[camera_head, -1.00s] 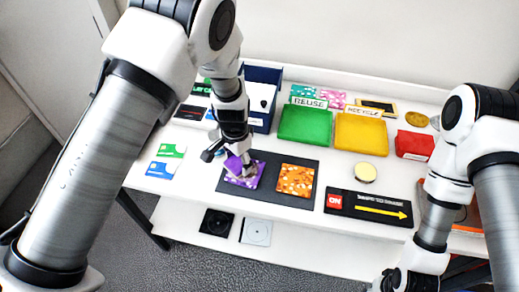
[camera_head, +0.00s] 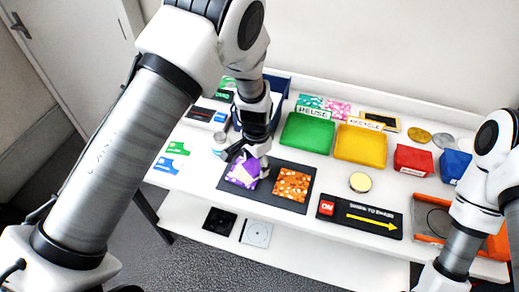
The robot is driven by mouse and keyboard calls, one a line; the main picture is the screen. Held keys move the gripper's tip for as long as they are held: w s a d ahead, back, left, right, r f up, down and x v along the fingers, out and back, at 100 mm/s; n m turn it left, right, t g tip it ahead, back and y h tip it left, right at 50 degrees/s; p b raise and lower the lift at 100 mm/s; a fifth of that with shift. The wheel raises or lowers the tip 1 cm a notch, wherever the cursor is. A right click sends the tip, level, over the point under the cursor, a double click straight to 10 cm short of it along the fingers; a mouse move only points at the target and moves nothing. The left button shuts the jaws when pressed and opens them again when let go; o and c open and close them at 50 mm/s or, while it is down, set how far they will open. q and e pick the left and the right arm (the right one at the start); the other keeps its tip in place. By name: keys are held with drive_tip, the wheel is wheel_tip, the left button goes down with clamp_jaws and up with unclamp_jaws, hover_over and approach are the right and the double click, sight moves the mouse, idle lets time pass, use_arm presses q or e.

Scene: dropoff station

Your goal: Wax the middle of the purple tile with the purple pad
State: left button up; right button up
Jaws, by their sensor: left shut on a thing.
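The purple tile (camera_head: 243,173) lies on the left part of a dark grey mat (camera_head: 269,164), with pale patches on its surface. An orange speckled tile (camera_head: 291,185) lies beside it on the right part of the mat. My left gripper (camera_head: 254,163) is over the upper right part of the purple tile, shut on the purple pad. The pad is mostly hidden by the gripper and hard to tell from the tile; I cannot tell whether it touches the tile. My right gripper is below the picture edge.
Green (camera_head: 307,132) and yellow (camera_head: 361,145) trays stand behind the mat. A round pale-topped tin (camera_head: 360,182) and a black arrow sign (camera_head: 360,215) lie to the right. Cards (camera_head: 171,156) lie at left. A red box (camera_head: 413,160) stands farther right.

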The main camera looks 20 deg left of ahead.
use_arm(q)
drive_tip(key=shift+a+r+p, duration=0.1)
drive_tip(key=shift+r+p, duration=0.2)
drive_tip(key=shift+r, duration=0.4)
drive_tip(key=shift+d+r+p, duration=0.15)
drive_tip(key=shift+r+p, duration=0.3)
drive_tip(key=shift+r, duration=0.15)
drive_tip(key=shift+d+r+p, duration=0.15)
drive_tip(key=shift+r+p, duration=0.3)
drive_tip(key=shift+r, duration=0.1)
drive_tip(key=shift+a+r+p, duration=0.15)
drive_tip(key=shift+r+p, duration=0.2)
drive_tip(key=shift+r, duration=0.15)
